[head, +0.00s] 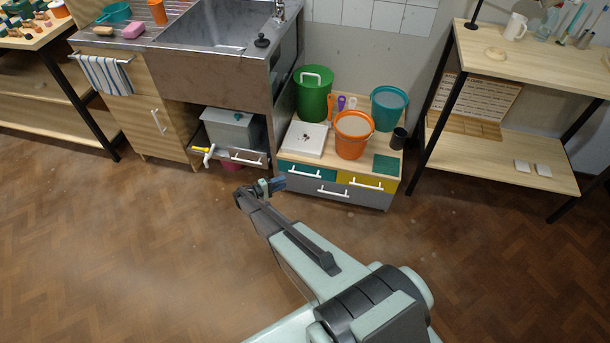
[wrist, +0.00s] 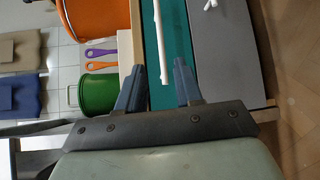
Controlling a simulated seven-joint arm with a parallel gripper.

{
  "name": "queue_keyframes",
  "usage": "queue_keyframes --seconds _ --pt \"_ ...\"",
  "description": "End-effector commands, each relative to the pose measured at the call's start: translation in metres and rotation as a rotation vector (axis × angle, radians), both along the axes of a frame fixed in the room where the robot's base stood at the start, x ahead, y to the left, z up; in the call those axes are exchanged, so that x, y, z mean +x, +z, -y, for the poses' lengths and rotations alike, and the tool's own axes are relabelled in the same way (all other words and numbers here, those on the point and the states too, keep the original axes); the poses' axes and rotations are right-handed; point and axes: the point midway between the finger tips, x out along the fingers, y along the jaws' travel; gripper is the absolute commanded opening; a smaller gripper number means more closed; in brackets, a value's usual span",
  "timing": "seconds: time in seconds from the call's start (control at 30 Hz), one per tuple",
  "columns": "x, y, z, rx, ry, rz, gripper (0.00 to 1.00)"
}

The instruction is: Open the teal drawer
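The teal drawer (head: 322,172) is at the upper left of the low cabinet, and its front looks flush with the cabinet. It also shows in the wrist view (wrist: 178,30), turned on its side. Its white bar handle (wrist: 158,30) runs up the picture there, and its lower end shows between my fingers. My gripper (head: 278,184) is in front of the cabinet's left end. In the wrist view my gripper (wrist: 158,62) has its two blue fingers apart and holds nothing. I cannot tell whether a finger touches the handle.
A yellow drawer (head: 372,187) is to the right, a wide grey drawer (head: 335,196) below. On the cabinet top stand an orange bucket (head: 352,145), a green bucket (head: 313,103) and a teal bucket (head: 386,115). A sink unit (head: 215,75) stands left. The floor in front is clear.

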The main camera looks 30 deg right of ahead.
Motion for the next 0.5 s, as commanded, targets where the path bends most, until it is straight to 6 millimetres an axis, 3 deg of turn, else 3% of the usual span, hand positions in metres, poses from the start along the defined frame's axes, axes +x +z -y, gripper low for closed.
queue_keyframes --seconds 0.27,0.5 --pt "0.0 -0.002 0.013 0.001 -0.008 0.038 0.35" --pt "-0.001 -0.008 0.052 0.002 -0.01 0.037 0.35"
